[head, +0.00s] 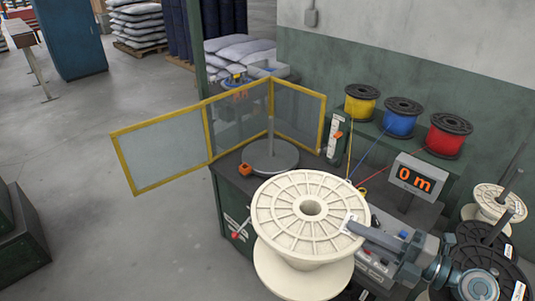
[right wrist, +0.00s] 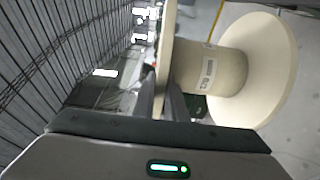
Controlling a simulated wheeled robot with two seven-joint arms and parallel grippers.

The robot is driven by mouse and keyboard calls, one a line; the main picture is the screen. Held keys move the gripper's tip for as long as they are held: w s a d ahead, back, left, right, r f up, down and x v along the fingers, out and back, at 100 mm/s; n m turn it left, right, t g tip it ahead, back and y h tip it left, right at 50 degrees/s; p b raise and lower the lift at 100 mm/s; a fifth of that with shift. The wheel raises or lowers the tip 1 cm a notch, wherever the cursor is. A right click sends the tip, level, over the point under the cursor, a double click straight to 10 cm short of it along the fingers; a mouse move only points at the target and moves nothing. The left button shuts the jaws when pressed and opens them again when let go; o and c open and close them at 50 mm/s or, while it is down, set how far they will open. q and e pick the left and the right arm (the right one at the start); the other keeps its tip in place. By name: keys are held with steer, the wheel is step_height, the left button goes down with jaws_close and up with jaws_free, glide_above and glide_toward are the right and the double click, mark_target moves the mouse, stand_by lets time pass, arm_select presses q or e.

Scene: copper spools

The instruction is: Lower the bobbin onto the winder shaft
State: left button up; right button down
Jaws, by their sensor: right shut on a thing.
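The bobbin is a large cream spool (head: 288,187) with a ribbed top flange and a round centre hole. It also shows in the right wrist view (right wrist: 265,65), with a label on its core. My right gripper (head: 352,222) is shut on the edge of the upper flange; its fingers also show in the right wrist view (right wrist: 170,103). The bobbin is held roughly upright, nearer to me than the winder. The winder shaft (head: 271,120) stands bare and upright on a grey round plate (head: 285,160). The bobbin hides part of the bench's front. My left gripper is not in view.
A yellow-framed mesh guard (head: 208,140) stands around the plate's back and left. Yellow (head: 361,104), blue (head: 401,118) and red (head: 449,135) wire spools sit on a shelf behind. A display reading "0 m" (head: 415,180) stands right. Open floor lies left.

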steer(key=shift+a+f+b, duration=0.15)
steer(key=shift+f+b, duration=0.35)
steer(key=f+m+t+h+b, duration=0.1)
steer(key=f+b, duration=0.1)
steer(key=f+m+t+h+b, duration=0.1)
steer(key=f+b, duration=0.2)
steer(key=f+m+t+h+b, duration=0.1)
steer(key=f+t+h+b, duration=0.1)
steer(key=b, duration=0.1)
steer(key=shift+w+a+f+m, duration=0.1)
steer(key=shift+a+f+m, duration=0.15)
steer(key=shift+f+m, duration=0.15)
steer(key=shift+d+f+m+t+h+b, duration=0.35)
steer(key=shift+f+m+t+h+b, duration=0.3)
steer(key=shift+h, duration=0.25)
